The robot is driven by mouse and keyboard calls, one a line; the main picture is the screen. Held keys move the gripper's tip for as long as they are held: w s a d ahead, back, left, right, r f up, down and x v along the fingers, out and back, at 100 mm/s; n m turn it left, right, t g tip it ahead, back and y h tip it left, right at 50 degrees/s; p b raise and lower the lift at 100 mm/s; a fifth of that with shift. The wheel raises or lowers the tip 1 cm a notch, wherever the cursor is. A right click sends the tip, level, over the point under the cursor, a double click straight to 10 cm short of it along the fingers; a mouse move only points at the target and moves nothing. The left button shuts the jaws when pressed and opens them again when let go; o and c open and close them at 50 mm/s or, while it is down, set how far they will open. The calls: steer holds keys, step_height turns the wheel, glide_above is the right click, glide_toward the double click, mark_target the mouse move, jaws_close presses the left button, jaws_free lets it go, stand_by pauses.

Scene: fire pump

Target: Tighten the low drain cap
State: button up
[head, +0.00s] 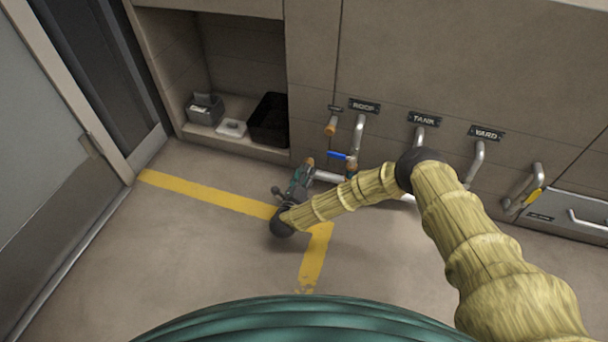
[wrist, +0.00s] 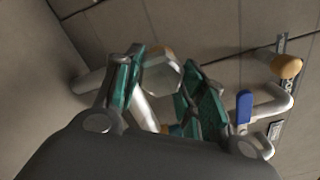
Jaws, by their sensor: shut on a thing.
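The low drain cap (wrist: 162,80) shows in the wrist view as a pale silver, many-sided piece between the two teal finger pads. My gripper (wrist: 158,72) is shut on it, one pad on each side. In the head view my gripper (head: 302,174) is low near the floor, at the left end of the pipework. There the fingers mostly hide the cap. A tan part shows just behind the cap in the wrist view. I cannot tell how tight the cap is.
A blue-handled valve (head: 338,155) and a silver pipe (head: 328,177) are close right of my gripper. An orange-tan knob (head: 331,126) is above. An open cubby with a black bin (head: 269,120) is at left. Yellow floor tape (head: 210,194) runs across clear floor.

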stand_by(0.5)
steer(key=o, duration=1)
steer(key=shift+s, duration=0.1)
steer(key=v, duration=1.2)
